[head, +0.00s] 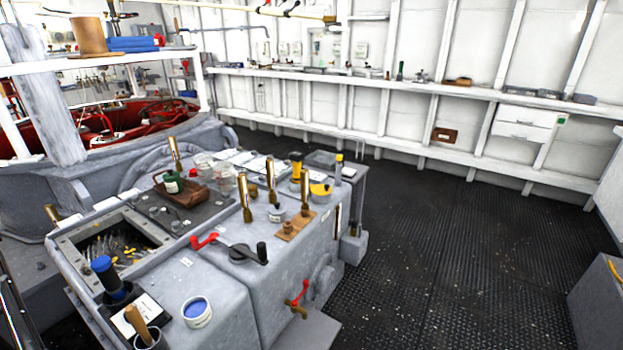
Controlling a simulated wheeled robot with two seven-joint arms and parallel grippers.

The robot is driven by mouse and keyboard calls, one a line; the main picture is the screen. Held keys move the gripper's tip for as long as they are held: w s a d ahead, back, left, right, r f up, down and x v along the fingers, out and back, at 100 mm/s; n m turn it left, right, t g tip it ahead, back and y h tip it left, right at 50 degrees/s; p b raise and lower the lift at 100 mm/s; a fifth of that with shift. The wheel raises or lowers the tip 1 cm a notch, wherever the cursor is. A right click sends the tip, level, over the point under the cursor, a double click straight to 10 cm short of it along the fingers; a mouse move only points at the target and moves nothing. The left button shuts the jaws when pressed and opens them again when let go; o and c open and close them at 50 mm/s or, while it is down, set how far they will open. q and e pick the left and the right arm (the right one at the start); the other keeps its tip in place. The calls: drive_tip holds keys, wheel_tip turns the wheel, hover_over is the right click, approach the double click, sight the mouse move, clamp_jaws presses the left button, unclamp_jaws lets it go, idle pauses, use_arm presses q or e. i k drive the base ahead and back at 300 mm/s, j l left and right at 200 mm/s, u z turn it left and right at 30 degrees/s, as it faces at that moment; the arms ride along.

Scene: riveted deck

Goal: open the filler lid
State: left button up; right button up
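No part is clearly marked as the filler lid, and I cannot tell which one it is. A grey metal machine block (225,290) stands in the lower left of the head view. On its top are a round dark fitting with a black-knobbed handle (245,254) and a red lever (203,242) beside it. A rectangular opening (112,247) at the left of the top shows small metal and yellow parts inside. A small pot with a yellow top (320,192) stands farther back. Neither of my grippers shows in this view.
Several upright brass-coloured handles (245,197), a brown tray (184,192), a blue-topped pot (197,311) and a blue-capped cylinder (107,277) crowd the top. A red valve handle (298,299) sticks out in front. The dark deck (450,250) to the right is clear.

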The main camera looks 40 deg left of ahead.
sight(321, 189)
drive_tip(key=i+l+u, duration=0.1)
drive_tip(key=i+u, duration=0.25)
drive_tip(key=i, duration=0.15)
drive_tip(key=i+l+u, duration=0.2)
drive_tip(key=i+u, duration=0.15)
drive_tip(key=i, duration=0.15)
drive_tip(key=i+l+u, duration=0.35)
drive_tip(key=i, duration=0.15)
